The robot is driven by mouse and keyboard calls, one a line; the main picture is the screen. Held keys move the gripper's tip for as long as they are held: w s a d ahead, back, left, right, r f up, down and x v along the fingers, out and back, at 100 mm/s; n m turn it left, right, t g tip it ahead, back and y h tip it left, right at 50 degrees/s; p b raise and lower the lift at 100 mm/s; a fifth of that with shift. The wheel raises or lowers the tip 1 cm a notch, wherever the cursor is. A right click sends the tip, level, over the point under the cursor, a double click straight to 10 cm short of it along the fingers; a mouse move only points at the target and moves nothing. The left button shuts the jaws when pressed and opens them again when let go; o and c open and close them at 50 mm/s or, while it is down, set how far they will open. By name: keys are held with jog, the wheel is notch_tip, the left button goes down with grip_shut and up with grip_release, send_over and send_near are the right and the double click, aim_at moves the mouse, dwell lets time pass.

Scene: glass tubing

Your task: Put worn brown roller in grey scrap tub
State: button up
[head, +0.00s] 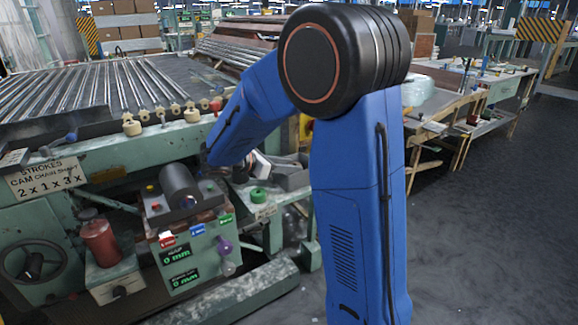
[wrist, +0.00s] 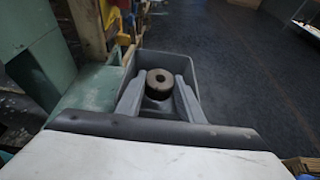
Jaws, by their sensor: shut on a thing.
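My gripper (wrist: 159,92) is shut on the worn brown roller (wrist: 160,79), a short dark cylinder with a hole in its end, seen between the two grey fingers in the wrist view. The grey scrap tub (wrist: 187,66) frames the roller and fingertips there. The roller is within the outline of the tub's opening; I cannot tell whether it is above the rim or below it. In the head view my blue arm reaches down to the left, and the roller and fingertips cannot be made out behind it.
A green machine with a control box (head: 187,255) and a dark cylinder (head: 180,186) stands left of my arm. A green ring-shaped piece (head: 258,195) sits beside it. A roller bed (head: 110,85) lies behind. Open dark floor (head: 500,200) is at the right.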

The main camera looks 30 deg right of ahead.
jog(key=shift+s+f, duration=0.15)
jog(key=shift+f, duration=0.3)
jog(key=o, duration=0.7)
jog(key=shift+f, duration=0.15)
jog(key=shift+o, duration=0.2)
jog(key=shift+r, duration=0.3)
jog(key=r+v, duration=0.1)
jog(key=v, duration=1.1)
jog(key=s+d+f+m+y, duration=0.1)
jog(key=s+d+m+y, duration=0.2)
jog(key=s, duration=0.4)
jog(key=s+d+f+m+y, duration=0.1)
jog(key=s+m+y, duration=0.25)
jog(key=s, duration=0.45)
jog(key=s+a+f+m+t+y, duration=0.1)
jog(key=s+a+m+t+y, duration=0.1)
jog(key=s+m, duration=0.4)
jog(key=s+a+f+m+t+y, duration=0.2)
jog(key=s+a+m+y, duration=0.2)
jog(key=s, duration=0.4)
jog(key=shift+s+a+m+y, duration=0.3)
jog(key=shift+m+y, duration=0.25)
jog(key=shift+m, duration=0.4)
jog(key=shift+f, duration=0.15)
